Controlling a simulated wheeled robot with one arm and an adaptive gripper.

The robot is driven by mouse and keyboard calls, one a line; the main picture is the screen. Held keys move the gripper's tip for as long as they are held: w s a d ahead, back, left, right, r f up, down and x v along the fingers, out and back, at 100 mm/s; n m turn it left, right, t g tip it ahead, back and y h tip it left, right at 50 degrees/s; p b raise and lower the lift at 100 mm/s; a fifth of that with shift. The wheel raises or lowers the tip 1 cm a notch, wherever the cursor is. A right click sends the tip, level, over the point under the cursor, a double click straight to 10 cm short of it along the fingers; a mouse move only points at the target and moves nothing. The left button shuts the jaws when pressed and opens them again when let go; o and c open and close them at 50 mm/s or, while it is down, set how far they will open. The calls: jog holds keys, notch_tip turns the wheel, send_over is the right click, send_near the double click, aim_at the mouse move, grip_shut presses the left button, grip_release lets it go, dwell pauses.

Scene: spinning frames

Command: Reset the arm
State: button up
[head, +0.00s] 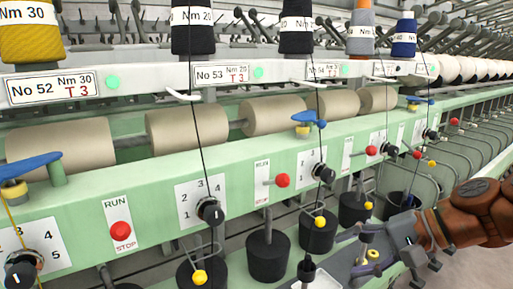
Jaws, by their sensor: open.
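My gripper (354,252) is at the lower right of the head view, at the end of my brown arm, which comes in from the right edge. Its jaws are open and point left, close to the black pots and the front ledge of the spinning frame. I see nothing held between the jaws. Whether the fingers touch the ledge or the small yellow parts near them, I cannot tell.
The green spinning frame (90,200) runs across the view, with red run/stop knobs (282,181), black dials (211,212) and blue levers (308,117) sticking out. Black pots (267,257) stand below. Beige rollers (187,130) and yarn spools (297,27) sit above. Thin threads hang down.

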jog(key=s+a+f+n+g+h+p, duration=0.1)
jog(key=s+a+f+n+g+h, duration=0.15)
jog(key=s+a+f, duration=0.2)
jog(key=s+d+f+n+g+h+p, duration=0.1)
jog(key=s+f+n+g+h, duration=0.1)
jog(key=s, duration=0.5)
jog(key=s+d+f+n+g+h+p, duration=0.1)
jog(key=s+d+f+n+h+p, duration=0.1)
jog(key=s+f+n+h, duration=0.2)
jog(key=s+f+h, duration=0.1)
jog(key=s, duration=0.2)
jog(key=shift+s+d+g, duration=0.3)
jog(key=shift+s+g, duration=0.05)
jog(key=shift+s, duration=0.05)
